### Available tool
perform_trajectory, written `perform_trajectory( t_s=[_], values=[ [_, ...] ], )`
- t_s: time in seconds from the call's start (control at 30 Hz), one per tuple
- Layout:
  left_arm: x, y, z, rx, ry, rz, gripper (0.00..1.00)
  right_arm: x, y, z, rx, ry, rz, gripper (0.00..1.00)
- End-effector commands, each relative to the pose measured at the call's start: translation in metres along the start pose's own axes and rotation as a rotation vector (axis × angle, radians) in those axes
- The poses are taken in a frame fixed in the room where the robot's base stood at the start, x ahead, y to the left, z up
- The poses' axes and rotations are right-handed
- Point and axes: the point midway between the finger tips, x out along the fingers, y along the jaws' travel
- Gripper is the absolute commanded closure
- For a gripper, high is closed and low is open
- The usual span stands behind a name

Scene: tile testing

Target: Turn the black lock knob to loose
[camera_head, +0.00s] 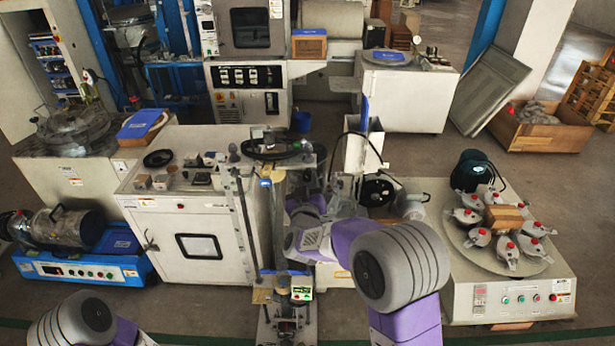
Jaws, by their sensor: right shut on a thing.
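A tall test machine stands in the middle, with a black handwheel (277,146) on top, upright metal columns (243,215) and a small green display (301,290) low at the front. My right arm comes in from the lower right and bends left to this machine. My right gripper (300,187) is at the machine's upper part, below the handwheel, small and partly hidden by my wrist. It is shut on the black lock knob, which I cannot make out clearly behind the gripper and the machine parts. My left gripper is out of view; only part of my left arm shows at the lower left.
A white cabinet (197,220) with small samples on top stands left of the machine. A blue-based device (85,268) with a motor is at the far left. A white bench (512,292) with a round plate and several red-topped pots stands on the right. Floor is open behind it.

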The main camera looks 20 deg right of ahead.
Motion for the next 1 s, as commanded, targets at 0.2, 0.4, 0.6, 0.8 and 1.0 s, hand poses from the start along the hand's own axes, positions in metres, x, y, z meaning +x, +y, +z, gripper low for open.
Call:
perform_trajectory(
  t_s=[0.2, 0.4, 0.6, 0.8, 1.0],
  values=[
    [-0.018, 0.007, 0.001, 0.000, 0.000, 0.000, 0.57, 0.000, 0.000, -0.002, -0.211, 0.005, -0.003, 0.99],
    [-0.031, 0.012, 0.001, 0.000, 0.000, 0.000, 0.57, 0.000, 0.000, -0.002, -0.401, 0.012, -0.004, 0.99],
    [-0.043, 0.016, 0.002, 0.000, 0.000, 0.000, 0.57, 0.000, 0.001, -0.002, -0.591, 0.019, -0.004, 0.99],
    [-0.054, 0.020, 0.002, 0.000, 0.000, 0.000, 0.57, 0.000, 0.001, -0.002, -0.772, 0.026, -0.005, 0.99],
    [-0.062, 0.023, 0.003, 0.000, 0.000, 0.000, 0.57, 0.000, 0.001, -0.001, -0.923, 0.031, -0.005, 0.99]
  ],
)
